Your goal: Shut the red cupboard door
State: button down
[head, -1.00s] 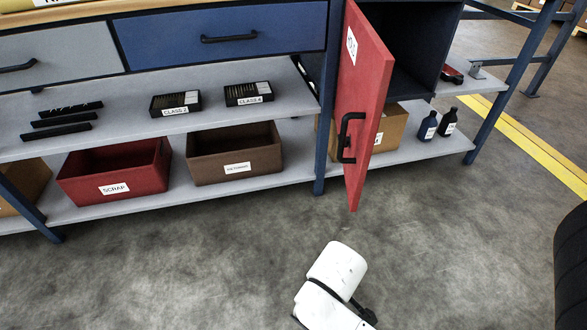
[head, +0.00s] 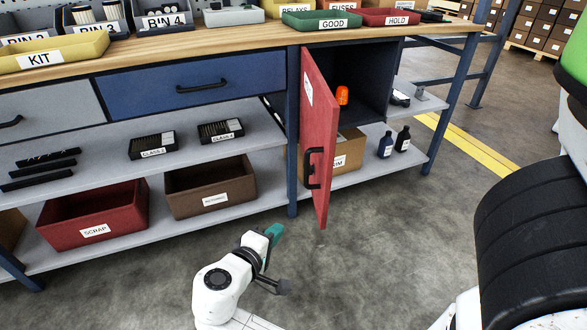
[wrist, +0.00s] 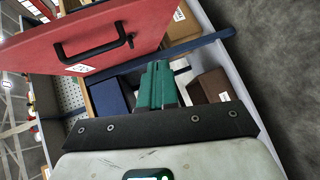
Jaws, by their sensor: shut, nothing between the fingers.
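The red cupboard door (head: 319,130) stands wide open, jutting out from the bench toward me, with its black handle (head: 312,168) on the face turned to the left. The dark cupboard (head: 368,75) behind it is open, with an orange object (head: 342,95) inside. My gripper (head: 276,232) is in front of the bench, low and left of the door's free edge, apart from it. In the wrist view my green fingers (wrist: 157,72) are together and empty, with the red door (wrist: 120,28) and its handle (wrist: 92,44) above and to the left.
A red scrap box (head: 95,213) and a brown box (head: 211,187) stand on the lower shelf to the left. A cardboard box (head: 348,152) and two dark bottles (head: 386,146) are on the shelf under the cupboard. The floor before the bench is clear. A large black tyre-like shape (head: 530,230) fills the right.

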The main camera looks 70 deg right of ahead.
jog(key=w+r+h+p, duration=0.1)
jog(key=w+r+h, duration=0.3)
jog(key=r, duration=0.4)
jog(key=s+d+b, duration=0.2)
jog(key=s+d, duration=0.3)
jog(key=d, duration=0.7)
jog(key=shift+f+g, duration=0.25)
jog(key=shift+g, duration=0.15)
jog(key=shift+s, duration=0.15)
